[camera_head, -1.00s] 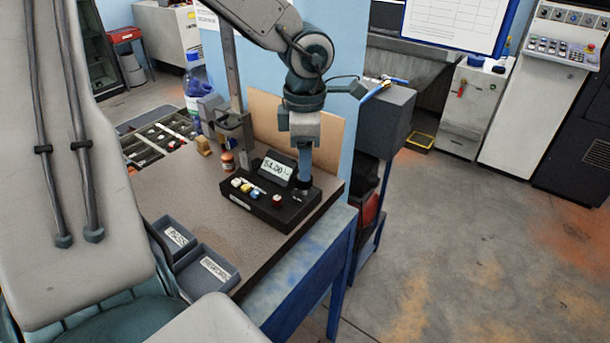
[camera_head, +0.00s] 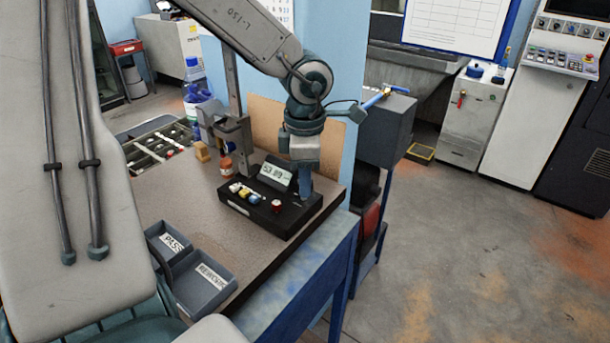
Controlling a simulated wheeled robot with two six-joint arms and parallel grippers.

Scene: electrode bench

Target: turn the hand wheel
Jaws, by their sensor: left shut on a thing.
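A black control box (camera_head: 285,218) sits at the right end of the bench, with a tilted lit display (camera_head: 276,174) and several coloured buttons. My left gripper (camera_head: 305,190) points straight down at the right end of the box's top. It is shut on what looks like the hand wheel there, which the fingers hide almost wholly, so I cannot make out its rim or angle. A red button (camera_head: 277,206) is just left of the fingers. My right gripper is not in view.
Two grey trays, marked PASS (camera_head: 168,240) and a second one (camera_head: 205,285), hang at the bench's front edge. Bench top (camera_head: 185,195) between is clear.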

